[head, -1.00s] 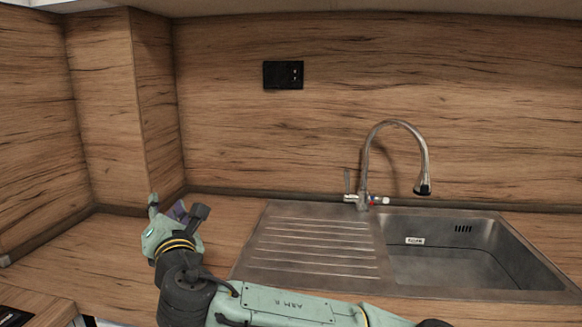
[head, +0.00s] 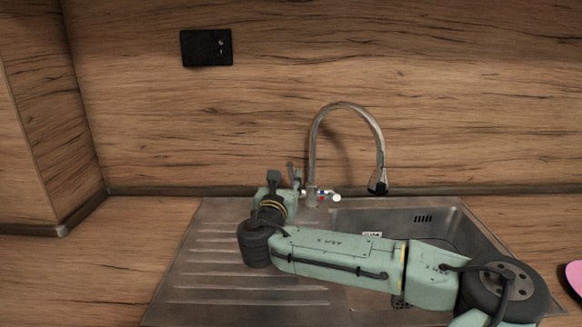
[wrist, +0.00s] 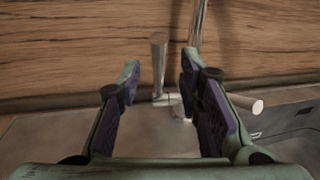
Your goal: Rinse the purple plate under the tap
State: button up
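The tap (head: 314,150) is a metal gooseneck behind the sink, with its dark nozzle over the basin (head: 450,225). No water shows coming from it. Its upright lever (wrist: 158,65) stands left of the spout in the wrist view. My gripper (head: 285,182) is at the back of the drainboard, just left of the tap base. In the wrist view my gripper (wrist: 158,72) is open and empty, with the lever appearing between its fingertips; I cannot tell how far beyond them. A pink rounded thing (head: 575,279), possibly the plate, is cut off at the right edge.
The ribbed drainboard (head: 200,265) lies left of the basin. My arm crosses in front of the basin and hides part of it. A wooden splashback rises close behind the tap, with a black socket (head: 206,48). The left counter (head: 90,255) is clear.

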aim_at(290, 174)
jog(key=shift+p+x, duration=0.7)
jog(key=shift+x, duration=2.05)
jog(key=shift+a, duration=0.1)
jog(key=shift+c, duration=0.5)
grip_shut()
jog(key=shift+f, duration=0.1)
